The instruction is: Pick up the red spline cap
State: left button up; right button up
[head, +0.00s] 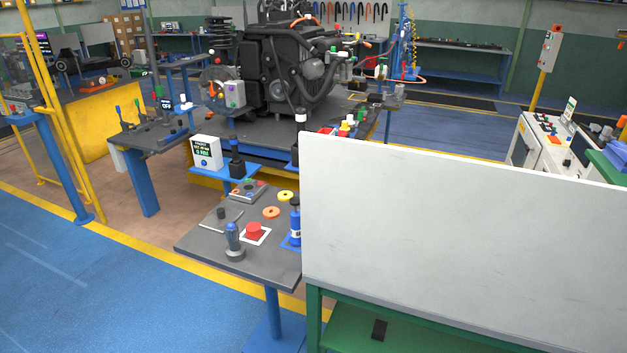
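A red cap (254,230), which looks like the red spline cap, sits on a white square with a red border on the small dark grey table (215,248). A blue and grey cylindrical part (234,240) stands just left of it. A blue bottle-like tool (295,222) stands to its right, at the edge of the pale panel. Neither of my grippers is in the head view.
A large pale panel (460,220) on a green frame fills the right and hides what is behind it. Orange (271,212) and yellow (285,196) rings lie behind the cap. A display box (207,153) stands farther back. Blue floor (110,290) is clear at left.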

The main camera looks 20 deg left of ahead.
aim_at(253, 229)
jog(key=i+j, duration=0.35)
jog(key=j, duration=0.15)
jog(key=i+j, duration=0.35)
jog(key=j, duration=0.15)
jog(key=j+u, duration=0.05)
